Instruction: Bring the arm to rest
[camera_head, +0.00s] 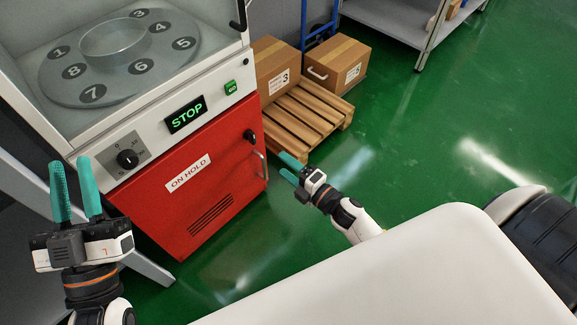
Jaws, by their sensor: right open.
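My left gripper (70,165), with two teal fingers, points upward at the left, in front of the red and white machine. Its fingers stand apart with nothing between them. My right gripper (285,166) is near the middle, by the machine's right side and the near end of the pallet as seen in the picture. Its teal fingers are apart and empty, pointing up and left. Its white and black arm runs down behind my white body. No object is held.
The machine has a red door (203,195) marked ON HOLD, a lit STOP display (186,114), a dial (127,158) and a numbered turntable (72,89). A metal shelf (392,20) stands behind. Green floor (440,140) is clear at right.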

